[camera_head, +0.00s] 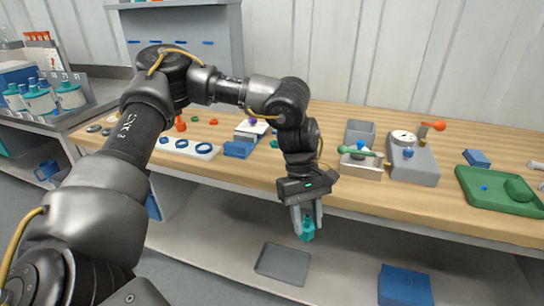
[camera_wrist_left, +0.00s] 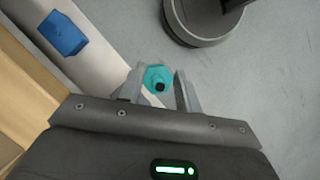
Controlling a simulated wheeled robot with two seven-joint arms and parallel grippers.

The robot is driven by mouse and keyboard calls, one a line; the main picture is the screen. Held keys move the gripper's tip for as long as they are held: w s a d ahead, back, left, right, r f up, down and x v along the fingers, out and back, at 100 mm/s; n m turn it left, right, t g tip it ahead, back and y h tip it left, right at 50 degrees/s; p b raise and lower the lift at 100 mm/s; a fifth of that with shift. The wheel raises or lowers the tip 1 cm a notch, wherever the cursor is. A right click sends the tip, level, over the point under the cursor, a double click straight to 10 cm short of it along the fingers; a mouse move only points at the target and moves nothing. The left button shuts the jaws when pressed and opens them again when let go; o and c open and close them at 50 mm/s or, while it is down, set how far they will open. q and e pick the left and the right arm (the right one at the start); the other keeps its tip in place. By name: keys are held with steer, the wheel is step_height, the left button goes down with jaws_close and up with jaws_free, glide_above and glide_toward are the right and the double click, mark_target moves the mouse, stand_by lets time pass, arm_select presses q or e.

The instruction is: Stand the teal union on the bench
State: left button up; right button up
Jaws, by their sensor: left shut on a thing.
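The teal union (camera_head: 307,229) is a small teal fitting held between the fingertips of my left gripper (camera_head: 307,218). It hangs in front of the wooden bench's (camera_head: 250,172) front edge, lower than the bench top in the head view. In the left wrist view the union (camera_wrist_left: 152,76) shows a hexagonal teal outline with a dark centre. It sits between the two grey fingers of the left gripper (camera_wrist_left: 158,88), which is shut on it. My right gripper is not in view.
On the bench stand a white strip with blue rings (camera_head: 187,147), a blue block (camera_head: 238,149), a grey device (camera_head: 415,165) and a green tray (camera_head: 497,192). A grey tray (camera_head: 283,264) and a blue bin (camera_head: 404,286) sit below. The bench's front strip is partly clear.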

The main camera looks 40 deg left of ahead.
arm_select(q)
steer(key=w+a+r+n+t+y+p, duration=0.3)
steer(key=a+r+n+p, duration=0.4)
steer(key=n+p, duration=0.7)
steer(key=w+a+r+n+t+y+p, duration=0.2)
steer(key=w+a+r+n+t+p, duration=0.25)
steer(key=r+n+p, duration=0.75)
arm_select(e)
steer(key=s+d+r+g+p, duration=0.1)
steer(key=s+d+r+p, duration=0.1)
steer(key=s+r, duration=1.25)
arm_select(q)
steer(key=w+a+f+b, duration=0.2)
steer(key=a+f, duration=0.1)
steer(key=f, duration=0.1)
steer(key=w+a+f+n+b, duration=0.1)
steer(key=w+a+f+b, duration=0.1)
steer(key=a+f, duration=0.2)
steer(key=w+a+f+n+g+b, duration=0.1)
steer(key=w+a+f+b, duration=0.1)
steer(key=a+f+b, duration=0.1)
steer(key=shift+a+f, duration=0.45)
steer(key=shift+a, duration=0.3)
steer(key=shift+w+a+f, duration=0.1)
steer(key=shift+w+a, duration=0.1)
steer(key=shift+a, duration=0.1)
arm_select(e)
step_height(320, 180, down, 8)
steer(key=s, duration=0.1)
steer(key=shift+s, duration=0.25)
